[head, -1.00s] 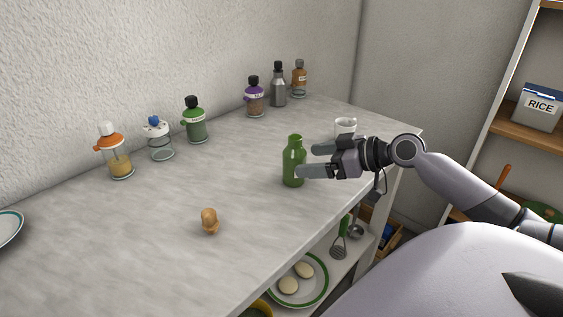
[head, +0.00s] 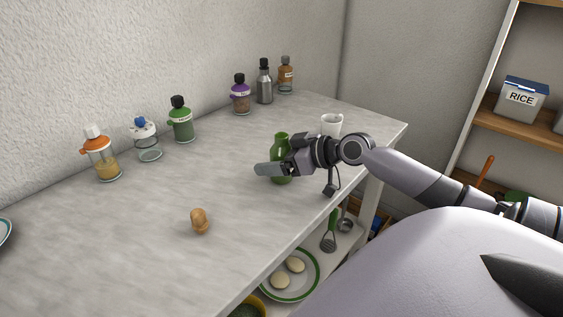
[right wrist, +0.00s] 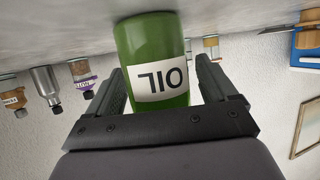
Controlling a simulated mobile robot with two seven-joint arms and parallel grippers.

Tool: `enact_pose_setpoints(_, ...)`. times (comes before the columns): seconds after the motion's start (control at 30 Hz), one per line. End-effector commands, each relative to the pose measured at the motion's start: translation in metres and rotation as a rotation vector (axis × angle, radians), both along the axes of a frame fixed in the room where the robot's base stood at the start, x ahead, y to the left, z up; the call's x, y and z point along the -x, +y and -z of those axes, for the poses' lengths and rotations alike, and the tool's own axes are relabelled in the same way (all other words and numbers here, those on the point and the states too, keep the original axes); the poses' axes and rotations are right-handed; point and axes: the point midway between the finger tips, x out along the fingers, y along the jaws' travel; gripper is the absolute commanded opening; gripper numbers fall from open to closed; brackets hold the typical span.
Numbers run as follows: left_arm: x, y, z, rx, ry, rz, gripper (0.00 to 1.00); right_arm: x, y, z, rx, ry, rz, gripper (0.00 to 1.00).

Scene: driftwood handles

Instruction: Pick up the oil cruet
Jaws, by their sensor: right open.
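The oil cruet (head: 280,148) is a green bottle standing upright on the grey worktop, right of the middle in the head view. In the right wrist view the cruet (right wrist: 155,50) shows upside down, with a white label reading OIL. My right gripper (head: 270,167) is open around the cruet, one finger across its near side; the arm hides part of its right side. In the right wrist view the cruet stands between the two spread fingers. The other finger is hidden in the head view. My left gripper is not in view.
A white cup (head: 331,124) stands behind my right gripper. A small wooden stopper-like piece (head: 200,221) is on the worktop (head: 130,245) at front left. Several bottles, including a green one (head: 181,121) and a steel one (head: 264,83), line the wall.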

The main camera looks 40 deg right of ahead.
Motion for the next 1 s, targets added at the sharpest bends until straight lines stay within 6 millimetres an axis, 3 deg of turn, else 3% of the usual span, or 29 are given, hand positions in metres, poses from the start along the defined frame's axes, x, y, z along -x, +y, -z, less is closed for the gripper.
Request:
enact_pose_setpoints(0.27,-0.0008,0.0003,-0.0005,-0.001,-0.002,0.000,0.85,-0.0014,0.0007,0.0011,0.000,0.001,0.000,0.85)
enact_pose_setpoints(0.37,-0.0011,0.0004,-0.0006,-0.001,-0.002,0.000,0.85,-0.0013,0.0006,0.0009,0.000,0.001,0.000,0.59)
enact_pose_setpoints(0.47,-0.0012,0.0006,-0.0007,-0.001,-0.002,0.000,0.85,-0.0012,0.0006,0.0009,0.000,0.001,0.000,0.27)
enact_pose_setpoints(0.5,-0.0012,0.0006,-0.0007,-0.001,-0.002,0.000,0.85,-0.0012,0.0006,0.0009,0.000,0.001,0.000,0.23)
enact_pose_setpoints(1.0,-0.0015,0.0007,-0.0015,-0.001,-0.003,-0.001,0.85,-0.0016,0.0004,-0.0065,0.001,-0.003,-0.001,0.23)
